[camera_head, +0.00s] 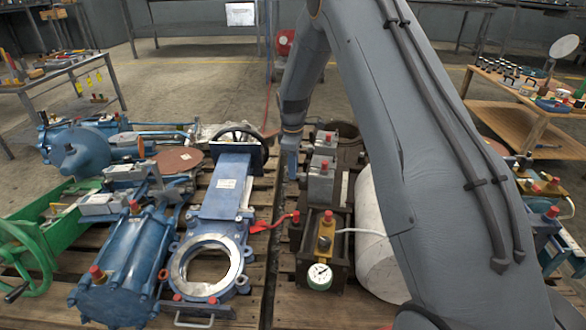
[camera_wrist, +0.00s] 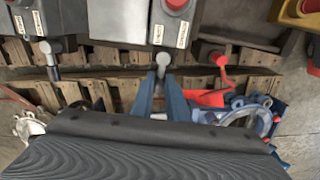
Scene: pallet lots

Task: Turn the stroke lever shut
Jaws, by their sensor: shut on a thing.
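In the wrist view, the blue fingers of my gripper (camera_wrist: 160,95) reach to a short lever with a round grey end (camera_wrist: 162,60) and are shut on it. This lever stands out from a grey box (camera_wrist: 170,32) with a red knob and small labels that I cannot read. In the head view, my gripper (camera_head: 291,150) is beside the grey boxes (camera_head: 321,182), partly hidden by my own arm. A similar grey lever (camera_wrist: 50,50) projects from the neighbouring box on the left. I cannot read which lever is named stroke.
A blue gate valve (camera_head: 226,185) with a black handwheel stands left of the boxes. A white cylinder (camera_head: 376,235) lies to their right, beside my arm.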

